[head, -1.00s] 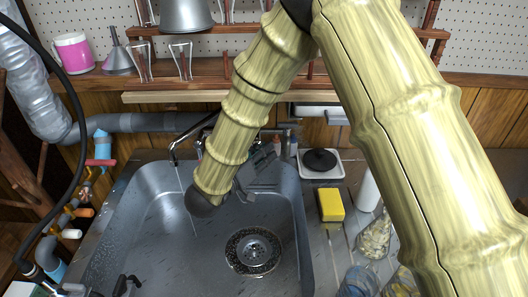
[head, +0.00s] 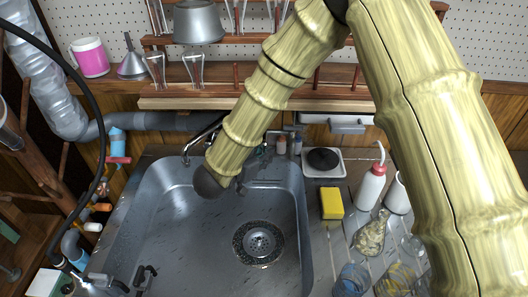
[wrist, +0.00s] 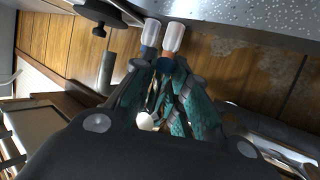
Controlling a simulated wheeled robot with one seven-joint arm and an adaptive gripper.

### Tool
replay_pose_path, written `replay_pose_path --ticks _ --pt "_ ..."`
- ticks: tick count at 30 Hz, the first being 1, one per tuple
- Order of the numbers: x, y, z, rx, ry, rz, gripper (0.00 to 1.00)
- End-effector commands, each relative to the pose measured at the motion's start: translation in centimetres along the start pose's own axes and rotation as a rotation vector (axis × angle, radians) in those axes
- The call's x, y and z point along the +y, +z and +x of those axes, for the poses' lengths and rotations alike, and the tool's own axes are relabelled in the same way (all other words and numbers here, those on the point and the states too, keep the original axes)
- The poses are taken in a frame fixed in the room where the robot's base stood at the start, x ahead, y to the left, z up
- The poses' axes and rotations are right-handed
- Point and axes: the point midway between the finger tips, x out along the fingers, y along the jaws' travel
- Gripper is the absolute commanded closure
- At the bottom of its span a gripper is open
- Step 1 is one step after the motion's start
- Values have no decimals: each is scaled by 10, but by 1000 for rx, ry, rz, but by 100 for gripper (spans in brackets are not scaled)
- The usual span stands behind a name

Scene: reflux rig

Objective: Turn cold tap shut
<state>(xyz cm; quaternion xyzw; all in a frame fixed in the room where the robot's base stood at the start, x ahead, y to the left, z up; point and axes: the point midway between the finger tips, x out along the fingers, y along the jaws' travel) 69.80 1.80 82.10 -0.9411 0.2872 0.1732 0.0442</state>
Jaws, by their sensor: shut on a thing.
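My gripper (wrist: 162,65) has dark fingers with teal sides, drawn together in the wrist view. At their ends show a white piece with a blue band (wrist: 150,33) and a white piece with an orange band (wrist: 173,38). The grip looks closed on the cold tap, but the fingers hide most of it. A small white round part (wrist: 147,122) shows between the fingers. In the head view, my arm hides the gripper and the taps behind the sink. The faucet spout (head: 196,143) curves over the sink; no water stream is visible below it.
The steel sink (head: 180,245) looks empty, with a round drain (head: 259,243). A wooden shelf (head: 250,102) with glassware is behind. Pipes and valves stand left.

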Motion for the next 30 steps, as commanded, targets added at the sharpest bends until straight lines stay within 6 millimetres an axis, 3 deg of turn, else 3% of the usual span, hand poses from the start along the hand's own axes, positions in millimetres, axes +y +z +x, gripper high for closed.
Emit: replay_pose_path --ticks 13,14,17,30 --pt "0 0 0 -6 -3 10 100" --pt "0 0 0 -6 -3 10 82" --pt "0 0 0 -6 -3 9 65" --pt "-1 0 -8 -5 -6 8 65"
